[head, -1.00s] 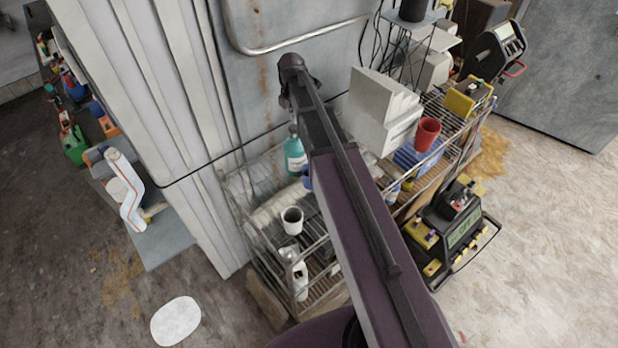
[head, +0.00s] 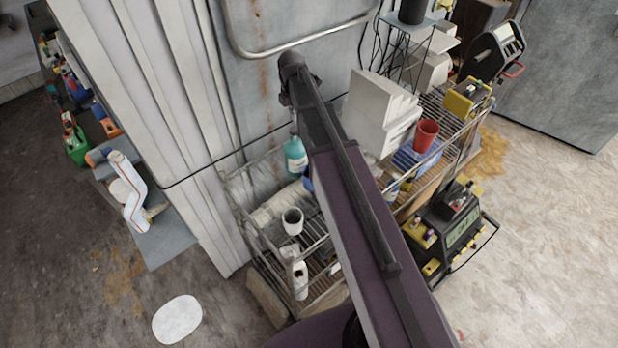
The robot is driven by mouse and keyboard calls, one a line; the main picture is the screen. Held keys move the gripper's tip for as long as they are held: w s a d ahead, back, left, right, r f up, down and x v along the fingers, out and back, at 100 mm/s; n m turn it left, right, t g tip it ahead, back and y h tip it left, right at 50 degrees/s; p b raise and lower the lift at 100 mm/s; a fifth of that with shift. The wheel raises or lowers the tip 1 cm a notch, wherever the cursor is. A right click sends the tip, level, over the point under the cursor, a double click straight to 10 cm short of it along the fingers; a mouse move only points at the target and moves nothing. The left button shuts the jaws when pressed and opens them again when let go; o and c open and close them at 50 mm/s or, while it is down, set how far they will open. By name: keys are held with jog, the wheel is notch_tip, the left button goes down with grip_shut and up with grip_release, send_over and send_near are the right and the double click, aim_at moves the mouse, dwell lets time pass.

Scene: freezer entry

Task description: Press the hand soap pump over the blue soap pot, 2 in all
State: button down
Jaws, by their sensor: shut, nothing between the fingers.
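A teal hand soap bottle (head: 295,158) stands upright on the wire shelf against the grey wall, just left of my arm. Its pump top is thin and hard to make out near the arm's edge. A small part of a blue thing (head: 307,183), likely the blue soap pot, shows below and right of the bottle; my arm hides the rest. My arm reaches up across the shelf, its dark far joint above the bottle. My gripper is not visible; the arm appears to hide it.
A white cup (head: 292,221) and a white bottle (head: 300,280) are on the cart's left part. A red cup (head: 426,135), a blue crate (head: 408,162) and white boxes (head: 378,115) are right of my arm. A corrugated panel (head: 150,90) stands left.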

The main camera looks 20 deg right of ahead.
jog(key=shift+r+p, duration=1.8)
jog(key=shift+r, duration=0.2)
jog(key=shift+w, duration=0.1)
jog(key=shift+s+f+m+b, duration=0.3)
jog(key=shift+s+f+b, duration=0.05)
jog(key=shift+f+b, duration=0.2)
jog(key=s+f+m+b, duration=0.6)
jog(key=f+m+b, duration=0.1)
jog(key=s+f+m+b, duration=0.6)
jog(key=f+m+b, duration=0.1)
jog(key=s+a+f+m+b, duration=0.1)
jog(key=s+f+m+b, duration=0.6)
jog(key=f+b, duration=0.1)
jog(key=shift+s+f+m, duration=0.15)
jog(key=shift+s+m, duration=0.05)
jog(key=shift+m, duration=0.2)
